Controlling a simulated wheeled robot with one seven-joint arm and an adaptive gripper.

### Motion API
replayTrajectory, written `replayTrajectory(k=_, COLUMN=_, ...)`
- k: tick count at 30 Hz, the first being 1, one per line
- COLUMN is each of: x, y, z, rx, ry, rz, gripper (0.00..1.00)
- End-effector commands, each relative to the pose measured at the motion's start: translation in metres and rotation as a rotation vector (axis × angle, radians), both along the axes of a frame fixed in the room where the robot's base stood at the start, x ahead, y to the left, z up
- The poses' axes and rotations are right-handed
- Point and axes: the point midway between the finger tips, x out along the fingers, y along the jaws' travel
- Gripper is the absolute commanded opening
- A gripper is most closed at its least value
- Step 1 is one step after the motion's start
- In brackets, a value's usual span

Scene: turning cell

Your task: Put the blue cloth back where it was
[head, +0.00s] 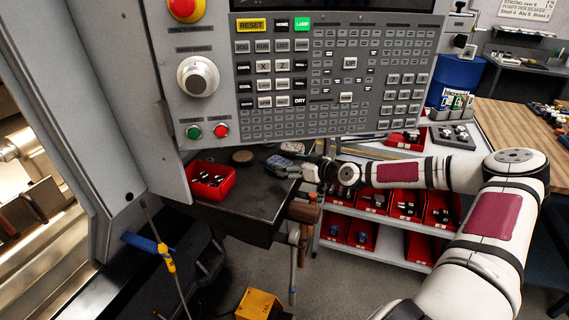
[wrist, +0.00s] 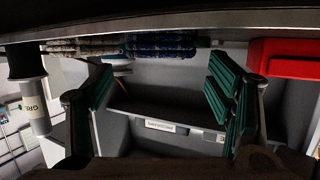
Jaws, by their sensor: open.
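The blue cloth (head: 279,162) lies on the dark shelf (head: 250,198) under the control panel, close to my gripper. In the wrist view a dark blue checked cloth (wrist: 160,44) shows as a low, flat strip, with a grey-beige checked part (wrist: 82,46) to its left; I cannot tell whether that is a separate cloth. My gripper (head: 300,172) is at the shelf's right side, just right of the blue cloth. In the wrist view my gripper (wrist: 160,88) is open, its green-padded fingers wide apart with nothing held between them. The cloth is beyond the fingertips; contact is not clear.
A red bin (head: 211,181) with small parts stands on the shelf's left, and a round brown disc (head: 242,157) lies behind. The control panel (head: 320,80) overhangs the shelf. Wooden-handled tools (head: 304,212) hang at its right edge. A rack with red bins (head: 365,237) stands to the right.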

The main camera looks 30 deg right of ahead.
Motion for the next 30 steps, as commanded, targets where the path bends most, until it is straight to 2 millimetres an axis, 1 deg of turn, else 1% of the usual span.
replayTrajectory(k=1, x=-0.012, y=-0.005, z=0.004, rx=0.000, ry=0.000, rz=-0.004, gripper=0.74)
replayTrajectory(k=6, x=-0.043, y=-0.012, z=0.014, rx=0.001, ry=-0.001, rz=-0.003, gripper=0.74)
replayTrajectory(k=9, x=-0.057, y=-0.016, z=0.018, rx=0.001, ry=-0.001, rz=-0.004, gripper=0.74)
replayTrajectory(k=12, x=-0.067, y=-0.018, z=0.021, rx=0.000, ry=0.000, rz=-0.002, gripper=0.74)
replayTrajectory(k=18, x=-0.074, y=-0.019, z=0.024, rx=-0.001, ry=-0.001, rz=-0.001, gripper=0.74)
replayTrajectory(k=30, x=-0.074, y=-0.019, z=0.024, rx=0.000, ry=0.000, rz=-0.001, gripper=0.74)
